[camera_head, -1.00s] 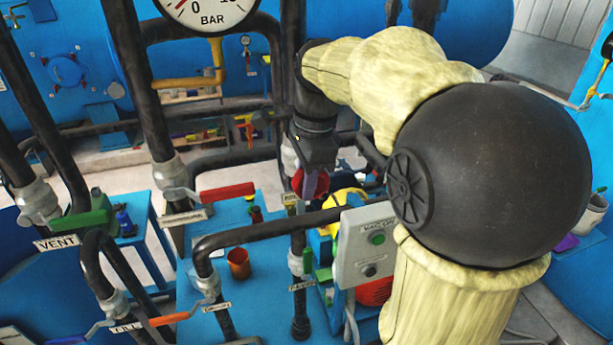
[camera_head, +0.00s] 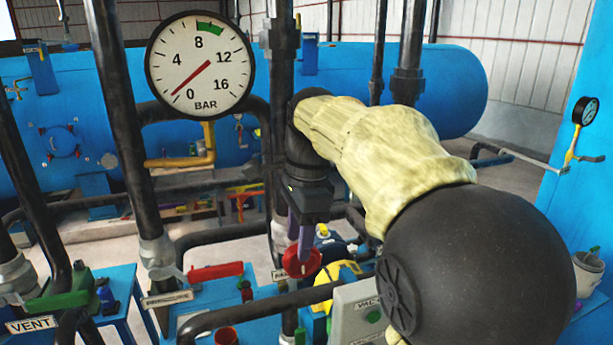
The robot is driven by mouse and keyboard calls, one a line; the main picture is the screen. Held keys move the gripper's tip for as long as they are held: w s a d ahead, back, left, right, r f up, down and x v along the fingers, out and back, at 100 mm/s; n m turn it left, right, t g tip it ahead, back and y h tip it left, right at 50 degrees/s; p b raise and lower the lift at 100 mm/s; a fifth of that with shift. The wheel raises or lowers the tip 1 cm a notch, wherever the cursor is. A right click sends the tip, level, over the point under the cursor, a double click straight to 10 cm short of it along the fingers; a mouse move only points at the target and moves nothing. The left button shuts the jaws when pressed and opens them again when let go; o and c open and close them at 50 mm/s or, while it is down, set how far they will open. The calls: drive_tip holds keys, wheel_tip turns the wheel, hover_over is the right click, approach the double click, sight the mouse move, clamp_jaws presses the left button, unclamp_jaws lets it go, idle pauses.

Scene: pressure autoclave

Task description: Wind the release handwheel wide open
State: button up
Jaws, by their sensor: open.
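A small red handwheel (camera_head: 303,264) sits on the pipework in the middle of the head view; no readable label names it as the release wheel. My gripper (camera_head: 301,243) points down at it with two purple fingers, which are spread. The fingertips overlap the wheel's upper part in the picture; I cannot tell whether they touch it. The fingers hide part of the wheel. A round pressure gauge (camera_head: 200,68) marked BAR stands above left, its red needle near the low end of the scale.
A red lever (camera_head: 216,272) with a PRESSURE-type label and a green lever (camera_head: 62,299) by a VENT label (camera_head: 31,324) are at left. A grey control box (camera_head: 357,312) and a yellow part (camera_head: 330,286) sit close right of the wheel. Black vertical pipes (camera_head: 122,130) crowd the left.

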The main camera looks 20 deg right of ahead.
wheel_tip(320, 180, up, 12)
drive_tip(key=d, duration=0.1)
drive_tip(key=shift+d+r+p, duration=0.2)
drive_tip(key=shift+p, duration=0.1)
drive_tip(key=shift+f, duration=0.1)
idle(0.6)
